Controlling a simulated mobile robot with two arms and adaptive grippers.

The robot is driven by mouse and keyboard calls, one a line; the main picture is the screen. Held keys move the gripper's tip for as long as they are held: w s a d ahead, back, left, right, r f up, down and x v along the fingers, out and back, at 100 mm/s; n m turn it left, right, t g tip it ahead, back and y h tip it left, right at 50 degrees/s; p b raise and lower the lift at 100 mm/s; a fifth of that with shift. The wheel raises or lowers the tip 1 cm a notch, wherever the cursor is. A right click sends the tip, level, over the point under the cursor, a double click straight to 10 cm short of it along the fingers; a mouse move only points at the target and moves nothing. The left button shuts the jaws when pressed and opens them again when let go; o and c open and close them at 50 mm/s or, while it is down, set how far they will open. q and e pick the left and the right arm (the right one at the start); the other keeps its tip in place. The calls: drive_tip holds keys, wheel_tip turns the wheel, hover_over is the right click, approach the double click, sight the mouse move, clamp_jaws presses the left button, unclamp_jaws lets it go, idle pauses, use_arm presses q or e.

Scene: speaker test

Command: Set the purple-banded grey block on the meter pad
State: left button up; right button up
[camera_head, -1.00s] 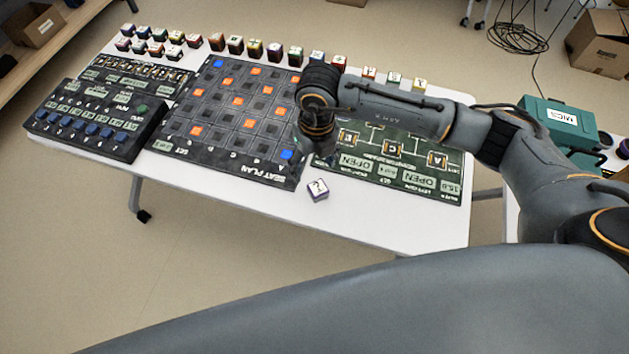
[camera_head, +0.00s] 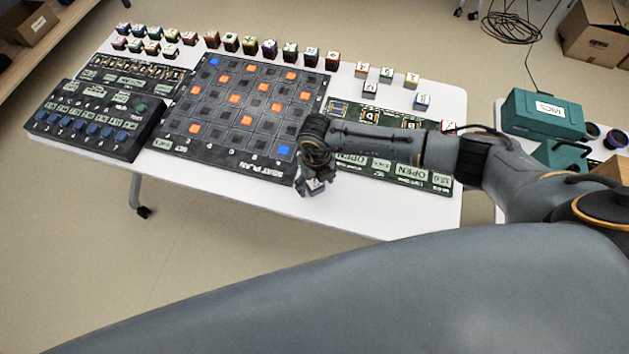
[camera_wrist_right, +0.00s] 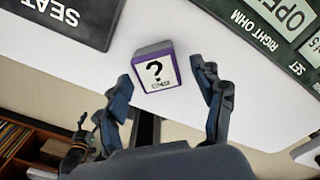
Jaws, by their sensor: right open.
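The green board (camera_head: 400,172) with OPEN labels is partly behind my right arm. I cannot make out which part is the meter pad. My left gripper is out of view.
The dark seat plan board (camera_head: 205,148) with orange and blue squares lies left of my right gripper. A black box with blue buttons (camera_head: 70,138) is farther left. Several small blocks line the back. A teal case (camera_head: 540,112) stands at right.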

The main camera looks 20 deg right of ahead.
drive_tip(key=shift+f, duration=0.55)
drive_tip(key=shift+r, duration=0.1)
drive_tip(key=c, duration=1.4)
